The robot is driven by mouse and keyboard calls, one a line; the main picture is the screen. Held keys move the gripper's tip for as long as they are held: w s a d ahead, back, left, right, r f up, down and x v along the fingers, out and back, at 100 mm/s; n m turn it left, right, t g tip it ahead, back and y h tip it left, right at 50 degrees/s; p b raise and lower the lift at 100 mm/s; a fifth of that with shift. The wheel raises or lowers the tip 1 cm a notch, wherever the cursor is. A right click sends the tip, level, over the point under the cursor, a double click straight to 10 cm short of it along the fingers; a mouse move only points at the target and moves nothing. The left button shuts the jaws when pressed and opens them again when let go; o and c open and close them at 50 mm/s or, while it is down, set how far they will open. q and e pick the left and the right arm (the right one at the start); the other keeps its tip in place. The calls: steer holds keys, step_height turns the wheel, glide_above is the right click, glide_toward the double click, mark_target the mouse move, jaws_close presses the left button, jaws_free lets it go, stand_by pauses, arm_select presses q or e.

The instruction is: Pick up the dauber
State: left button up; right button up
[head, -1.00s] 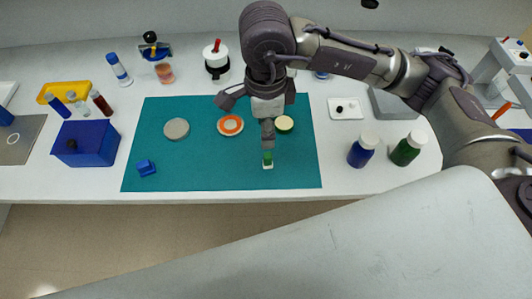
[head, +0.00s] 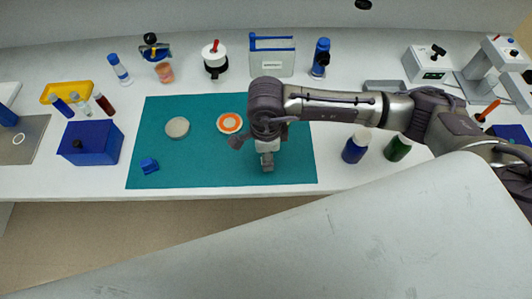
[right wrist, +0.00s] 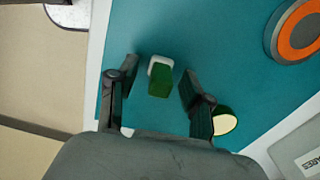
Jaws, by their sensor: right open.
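The likely dauber, a small green block with a white end (right wrist: 160,80), lies on the teal mat (head: 200,172) near its front edge. In the right wrist view it shows between the two dark fingers of my right gripper (right wrist: 158,70), with gaps on both sides. In the head view my right gripper (head: 267,162) points down over that spot and hides the green block. The gripper is open and empty. My left gripper is not in view.
On the mat are a grey disc (head: 177,127), an orange-ringed disc (head: 229,122) and a small blue block (head: 149,165). Blue (head: 355,147) and green bottles (head: 397,148) stand right of the mat.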

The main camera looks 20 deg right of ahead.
steer(key=c, duration=0.9)
steer(key=shift+w+r+b, duration=0.1)
steer(key=shift+r+b, duration=0.3)
steer(key=shift+r, duration=0.2)
step_height(320, 180, up, 3)
steer(key=shift+f+b, duration=0.2)
steer(key=shift+b, duration=0.3)
steer(key=s+r, duration=0.2)
steer(key=s, duration=0.2)
steer(key=s+r+b, duration=0.1)
steer(key=s+r, duration=0.1)
steer(key=s, duration=0.2)
steer(key=s+r+b, duration=0.1)
steer(key=s+r, duration=0.2)
steer(key=s, duration=0.1)
